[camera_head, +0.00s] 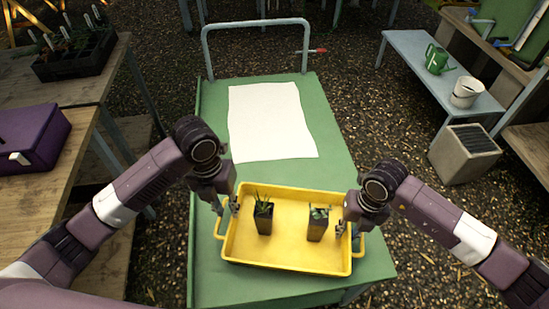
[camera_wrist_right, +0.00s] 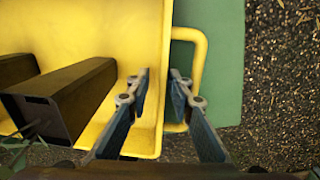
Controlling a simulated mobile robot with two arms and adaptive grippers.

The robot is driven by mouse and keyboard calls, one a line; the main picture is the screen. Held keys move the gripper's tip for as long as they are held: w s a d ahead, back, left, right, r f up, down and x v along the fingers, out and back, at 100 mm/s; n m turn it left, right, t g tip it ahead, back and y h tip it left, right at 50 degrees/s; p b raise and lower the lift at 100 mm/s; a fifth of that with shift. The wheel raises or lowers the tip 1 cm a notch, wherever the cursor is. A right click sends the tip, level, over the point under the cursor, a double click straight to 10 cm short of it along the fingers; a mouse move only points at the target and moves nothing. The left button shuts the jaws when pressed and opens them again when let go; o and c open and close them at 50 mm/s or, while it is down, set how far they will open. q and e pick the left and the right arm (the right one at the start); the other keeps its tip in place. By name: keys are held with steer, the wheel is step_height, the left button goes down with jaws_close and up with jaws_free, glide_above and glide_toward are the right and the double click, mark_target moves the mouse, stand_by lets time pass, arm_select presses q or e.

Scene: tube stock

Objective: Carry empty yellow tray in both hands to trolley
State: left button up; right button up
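A yellow tray (camera_head: 290,262) rests on the near end of the green trolley (camera_head: 335,150). It is not empty: a dark pot with a spiky plant (camera_head: 264,218) and a dark pot with a small plant (camera_head: 318,224) stand in it. My left gripper (camera_head: 227,207) is at the tray's left wall, its fingers apart on either side of the rim. My right gripper (camera_head: 348,230) is at the right wall. In the right wrist view, its open fingers (camera_wrist_right: 162,88) straddle the wall beside the yellow handle loop (camera_wrist_right: 198,55), with gaps visible.
A white sheet (camera_head: 270,120) lies on the trolley beyond the tray, before the metal push handle (camera_head: 255,23). A wooden bench with a purple case (camera_head: 35,138) stands left. A blue-grey table (camera_head: 420,65) and a planter box (camera_head: 465,155) stand right. Gravel surrounds the trolley.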

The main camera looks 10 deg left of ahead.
step_height(320, 180, up, 12)
steer(key=shift+d, duration=0.45)
steer(key=shift+f, duration=0.1)
